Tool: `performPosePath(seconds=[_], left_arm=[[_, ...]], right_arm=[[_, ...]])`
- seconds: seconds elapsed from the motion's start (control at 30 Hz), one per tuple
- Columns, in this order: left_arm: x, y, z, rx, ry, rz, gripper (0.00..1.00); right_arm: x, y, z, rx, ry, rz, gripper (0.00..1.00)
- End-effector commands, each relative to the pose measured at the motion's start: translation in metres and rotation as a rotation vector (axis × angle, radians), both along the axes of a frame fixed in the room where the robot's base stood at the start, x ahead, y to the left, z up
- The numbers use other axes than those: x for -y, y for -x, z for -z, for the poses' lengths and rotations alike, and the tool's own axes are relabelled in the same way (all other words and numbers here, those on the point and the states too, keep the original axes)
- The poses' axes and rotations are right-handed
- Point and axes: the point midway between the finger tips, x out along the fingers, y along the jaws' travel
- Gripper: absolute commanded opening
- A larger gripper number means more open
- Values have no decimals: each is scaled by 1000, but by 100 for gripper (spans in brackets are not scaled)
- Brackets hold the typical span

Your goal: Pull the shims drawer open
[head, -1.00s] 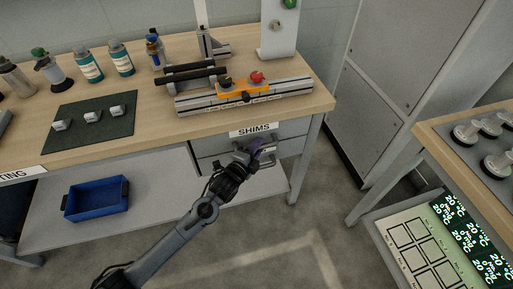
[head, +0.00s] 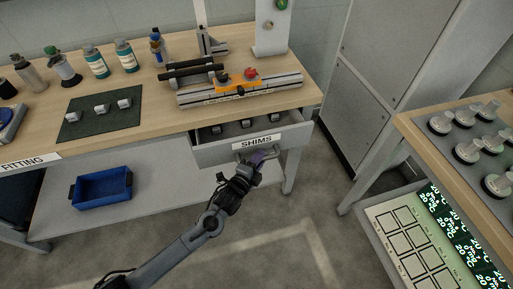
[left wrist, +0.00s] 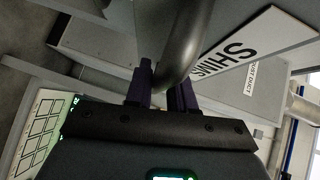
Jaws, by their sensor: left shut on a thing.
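The shims drawer (head: 218,152) is pulled part way out from under the bench, with its white SHIMS label (head: 257,142) on the front. Several small grey blocks (head: 247,123) lie inside it. My left gripper (head: 258,158) is at the drawer front, shut on the drawer's bar handle. The left wrist view shows the handle (left wrist: 186,45) as a curved grey bar between the purple fingers (left wrist: 163,92), with the SHIMS label beside it. My right gripper is not in view.
The wooden bench top (head: 60,145) holds a rail fixture (head: 240,90), bottles and a dark mat with small blocks. A blue bin (head: 102,188) sits on the lower shelf. Another table (head: 420,125) stands at right. Open floor lies in front of the drawer.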

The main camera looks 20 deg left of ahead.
Motion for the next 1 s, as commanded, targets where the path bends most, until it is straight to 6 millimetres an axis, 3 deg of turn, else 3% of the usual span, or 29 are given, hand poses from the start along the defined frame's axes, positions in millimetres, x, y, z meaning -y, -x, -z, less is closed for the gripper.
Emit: performPosePath(seconds=[0.03, 0.43, 0.7, 1.0], left_arm=[[8, 10, -7, -6, 3, 3, 0], [69, 92, -5, -7, 3, 2, 0], [97, 129, -3, -4, 3, 1, 0], [108, 144, 0, -2, 1, 1, 0]], right_arm=[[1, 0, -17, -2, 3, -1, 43], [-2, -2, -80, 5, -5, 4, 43], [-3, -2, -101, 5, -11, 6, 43], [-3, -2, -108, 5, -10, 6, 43]])
